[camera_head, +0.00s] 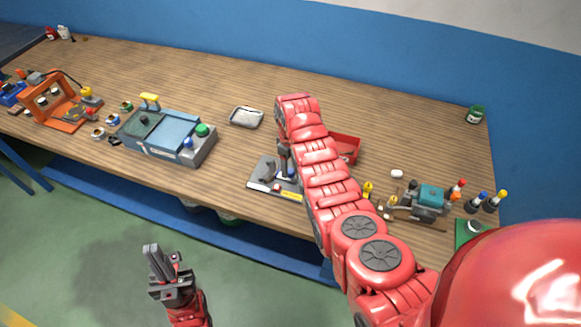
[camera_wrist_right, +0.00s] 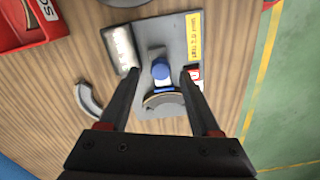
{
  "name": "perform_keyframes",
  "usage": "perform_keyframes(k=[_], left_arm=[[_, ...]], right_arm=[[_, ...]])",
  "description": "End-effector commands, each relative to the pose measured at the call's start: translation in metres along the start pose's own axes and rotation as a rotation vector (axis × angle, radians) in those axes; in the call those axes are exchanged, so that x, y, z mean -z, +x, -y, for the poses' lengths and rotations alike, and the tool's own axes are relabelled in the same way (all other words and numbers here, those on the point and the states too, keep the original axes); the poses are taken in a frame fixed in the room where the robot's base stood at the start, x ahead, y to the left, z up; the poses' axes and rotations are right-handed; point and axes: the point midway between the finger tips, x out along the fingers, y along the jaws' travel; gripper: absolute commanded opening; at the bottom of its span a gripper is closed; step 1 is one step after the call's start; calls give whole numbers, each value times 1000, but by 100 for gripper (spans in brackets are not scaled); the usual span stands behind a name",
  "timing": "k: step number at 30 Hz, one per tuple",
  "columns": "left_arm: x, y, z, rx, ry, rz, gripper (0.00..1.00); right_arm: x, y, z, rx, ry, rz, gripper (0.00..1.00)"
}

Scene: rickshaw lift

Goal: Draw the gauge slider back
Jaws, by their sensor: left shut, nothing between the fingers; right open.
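The gauge, a grey plate (camera_head: 262,186) with a yellow label, lies near the table's front edge. It also shows in the right wrist view (camera_wrist_right: 180,32). A blue knob (camera_wrist_right: 160,69), apparently the slider's, stands on it above a curved metal part (camera_wrist_right: 163,101). My right gripper (camera_wrist_right: 159,74) is open, pointing down over the plate with its fingers on either side of the knob. I cannot tell whether they touch it. In the head view my right arm partly hides the gauge. My left gripper (camera_head: 156,252) is shut and empty, over the floor in front of the table.
A blue-grey machine (camera_head: 170,135) and a grey dish (camera_head: 246,117) stand to the left. A teal device (camera_head: 428,200) and several small bottles stand to the right. The wooden tabletop (camera_head: 215,84) is clear at the back.

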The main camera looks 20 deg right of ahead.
Motion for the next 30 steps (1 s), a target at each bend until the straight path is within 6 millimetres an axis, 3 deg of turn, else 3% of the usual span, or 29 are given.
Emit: perform_keyframes(k=[7,17,27,30], left_arm=[[1,5,0,0,0,0,0],[1,5,0,0,0,0,0],[1,5,0,0,0,0,0],[1,5,0,0,0,0,0]], right_arm=[[-1,16,1,2,-1,3,64],[-1,19,1,1,-1,2,64],[-1,18,1,1,-1,2,4],[-1,18,1,1,-1,1,0]])
